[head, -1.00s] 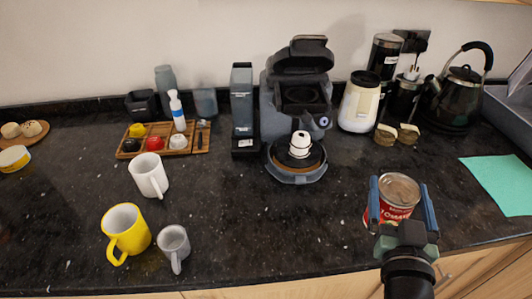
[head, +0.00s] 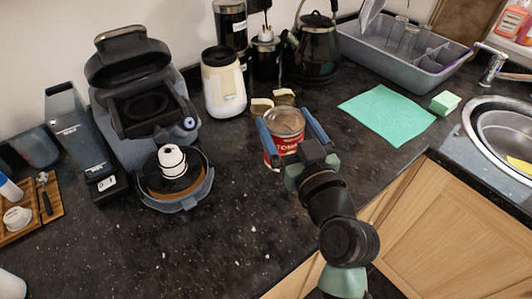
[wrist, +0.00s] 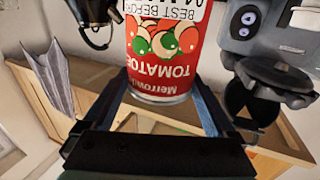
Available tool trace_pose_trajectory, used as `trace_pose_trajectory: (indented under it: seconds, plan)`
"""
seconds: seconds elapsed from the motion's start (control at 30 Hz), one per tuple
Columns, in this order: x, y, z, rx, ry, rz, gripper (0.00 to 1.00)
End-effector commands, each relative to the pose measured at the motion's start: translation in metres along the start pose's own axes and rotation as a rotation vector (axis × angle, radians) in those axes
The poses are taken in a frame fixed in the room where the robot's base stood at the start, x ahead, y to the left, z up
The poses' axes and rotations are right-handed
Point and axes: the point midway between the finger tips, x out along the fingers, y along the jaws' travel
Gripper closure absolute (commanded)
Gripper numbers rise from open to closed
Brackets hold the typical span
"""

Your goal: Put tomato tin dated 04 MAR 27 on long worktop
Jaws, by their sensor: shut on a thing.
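The red tomato tin (head: 272,157) is upright between the two fingers of my gripper (head: 286,118), which is shut on it. In the wrist view the tin (wrist: 160,72) appears upside down; its white label reads BEST BEFORE and a partly cut-off line starting 04 M. The dark speckled worktop (head: 240,225) runs along the wall and turns the corner toward the sink. The tin is over its front part; I cannot tell whether its base touches the surface.
A coffee machine (head: 135,90) stands left of the tin. A green cloth (head: 388,116), grey dish rack (head: 405,55) and sink (head: 500,125) lie right. Bare worktop lies front left.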

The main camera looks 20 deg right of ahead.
Motion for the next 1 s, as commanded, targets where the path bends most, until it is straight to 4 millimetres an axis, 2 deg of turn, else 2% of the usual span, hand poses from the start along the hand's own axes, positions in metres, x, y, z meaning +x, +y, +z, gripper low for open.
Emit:
trace_pose_trajectory:
  seconds: [0.03,0.1,0.33,0.53,1.0]
  plan:
    - [-0.001,0.000,0.013,0.004,-0.001,0.001,1.00]
    - [0.000,0.000,0.025,0.004,0.000,0.001,1.00]
    - [0.000,0.000,0.046,0.001,0.003,0.001,1.00]
    - [0.000,0.000,0.074,0.003,0.002,0.001,1.00]
    - [0.000,0.000,0.082,0.000,0.004,0.001,1.00]
